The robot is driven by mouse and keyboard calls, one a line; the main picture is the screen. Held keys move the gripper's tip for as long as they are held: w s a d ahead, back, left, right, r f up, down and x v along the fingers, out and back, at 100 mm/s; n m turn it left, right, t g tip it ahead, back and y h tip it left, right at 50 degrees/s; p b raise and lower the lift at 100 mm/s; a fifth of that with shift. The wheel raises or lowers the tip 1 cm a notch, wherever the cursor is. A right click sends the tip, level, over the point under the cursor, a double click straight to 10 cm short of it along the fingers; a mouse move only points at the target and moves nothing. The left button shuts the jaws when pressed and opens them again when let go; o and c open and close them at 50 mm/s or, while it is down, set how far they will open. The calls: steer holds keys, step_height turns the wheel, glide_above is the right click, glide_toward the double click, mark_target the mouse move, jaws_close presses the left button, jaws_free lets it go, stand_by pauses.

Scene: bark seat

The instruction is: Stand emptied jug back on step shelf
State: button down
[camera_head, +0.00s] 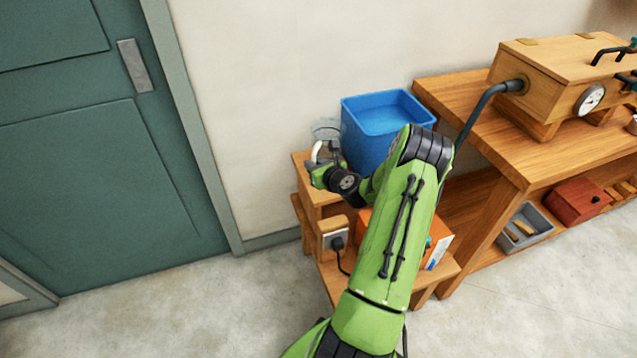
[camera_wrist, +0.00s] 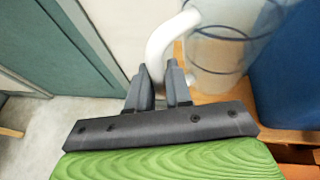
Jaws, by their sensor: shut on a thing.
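The jug (camera_wrist: 215,45) is clear, with dark rings around it and a white handle (camera_wrist: 160,42). In the wrist view my gripper (camera_wrist: 163,75) is shut on the lower part of the handle. In the head view the jug (camera_head: 326,128) is small and partly hidden by my gripper (camera_head: 318,165). It appears upright, and no liquid shows in it. It is over the upper step of the wooden step shelf (camera_head: 303,162), left of the blue tub. I cannot tell whether its base touches the wood.
A blue open tub (camera_head: 388,112) with blue contents stands close on the jug's right. A wooden bench (camera_head: 470,105) with a wooden box and gauge is farther right. A socket box (camera_head: 335,238) and an orange box (camera_head: 437,252) are on the lower step. A green door (camera_head: 90,150) is left.

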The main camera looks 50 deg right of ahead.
step_height(320, 180, down, 8)
steer(key=shift+w+r+b, duration=0.1)
steer(key=shift+r+b, duration=0.15)
steer(key=shift+b, duration=1)
steer(key=shift+r, duration=0.15)
steer(key=shift+a, duration=0.1)
steer(key=c, duration=1)
jaws_free()
steer(key=shift+c, duration=0.2)
